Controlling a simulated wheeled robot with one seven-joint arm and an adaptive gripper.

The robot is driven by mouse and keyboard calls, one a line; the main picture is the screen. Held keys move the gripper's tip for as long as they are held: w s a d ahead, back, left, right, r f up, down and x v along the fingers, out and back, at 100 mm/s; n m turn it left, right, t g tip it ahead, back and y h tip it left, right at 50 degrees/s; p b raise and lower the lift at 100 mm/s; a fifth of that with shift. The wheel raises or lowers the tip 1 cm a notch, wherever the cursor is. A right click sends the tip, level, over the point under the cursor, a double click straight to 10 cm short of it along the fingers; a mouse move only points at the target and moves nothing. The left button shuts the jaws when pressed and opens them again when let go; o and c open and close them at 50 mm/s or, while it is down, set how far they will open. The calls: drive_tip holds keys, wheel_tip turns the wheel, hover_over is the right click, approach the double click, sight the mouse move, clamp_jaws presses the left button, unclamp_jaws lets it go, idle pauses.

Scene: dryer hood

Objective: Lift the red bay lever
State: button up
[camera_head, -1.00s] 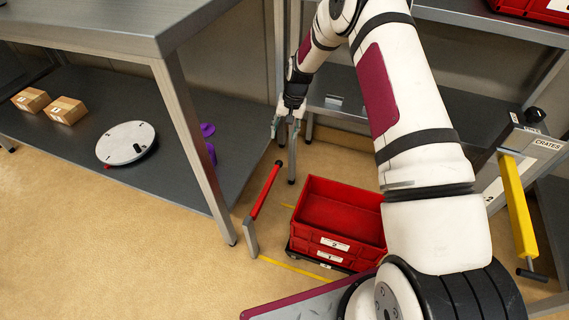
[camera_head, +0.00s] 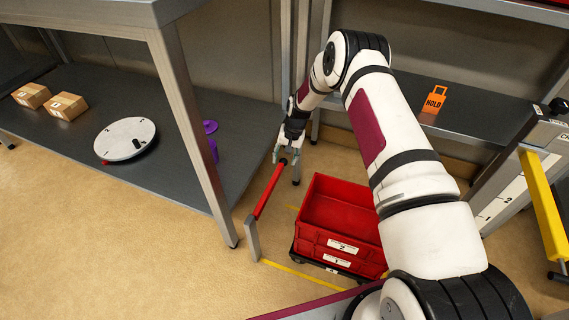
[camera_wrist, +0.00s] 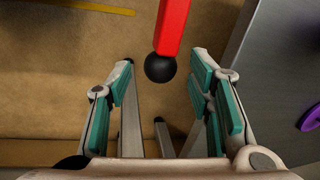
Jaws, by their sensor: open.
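The red bay lever (camera_head: 270,190) is a red bar that slopes up from a grey post (camera_head: 252,240) on the floor to a black ball at its far end. In the wrist view the red bar (camera_wrist: 173,28) comes down from the top and its black ball (camera_wrist: 160,68) lies between and just ahead of the fingertips. My gripper (camera_head: 287,150) is at the far end of the lever in the head view. In the wrist view my gripper (camera_wrist: 160,75) is open, with teal pads on both sides and nothing held. I cannot tell whether it touches the ball.
Stacked red crates (camera_head: 340,220) stand right of the lever on a dark base. A grey shelf bench (camera_head: 110,135) is at left with boxes, a white disc (camera_head: 125,139) and a purple object (camera_head: 210,128). An orange HOLD tag (camera_head: 433,99) and a yellow handle (camera_head: 543,205) are at right.

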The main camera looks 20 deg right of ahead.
drive_tip(key=shift+w+a+f, duration=0.1)
drive_tip(key=shift+a+f, duration=0.05)
drive_tip(key=shift+f, duration=0.5)
clamp_jaws()
